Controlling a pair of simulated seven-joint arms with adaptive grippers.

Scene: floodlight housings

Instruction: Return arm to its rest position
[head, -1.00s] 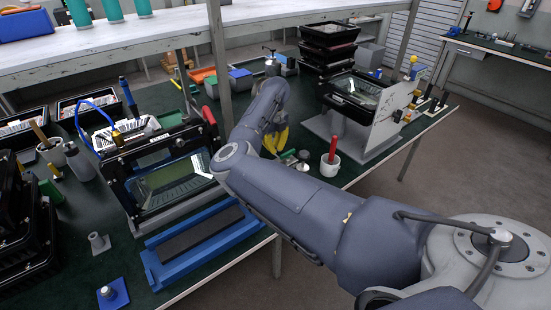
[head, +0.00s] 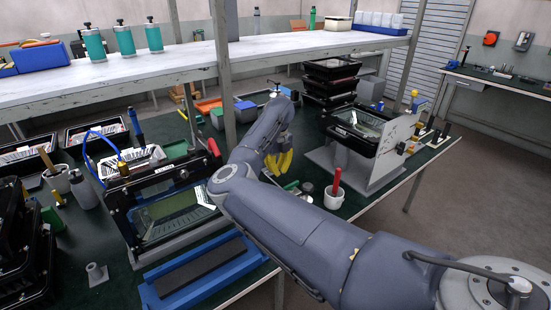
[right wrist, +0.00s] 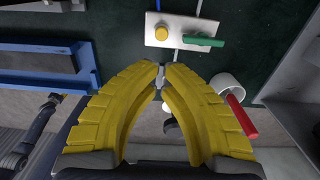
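My right arm reaches in from the lower right of the head view, bent at its grey elbow. A small grey bit shows at the tips, and I cannot make out a held part. My left gripper is not in view.
A glazed floodlight housing (head: 172,215) stands left of my arm, behind a blue tray (head: 150,293). A white cup with a red handle (head: 333,200) is close right of the gripper. A shelf post (head: 226,85) rises behind the elbow. Stacked black trays (head: 331,75) stand further back.

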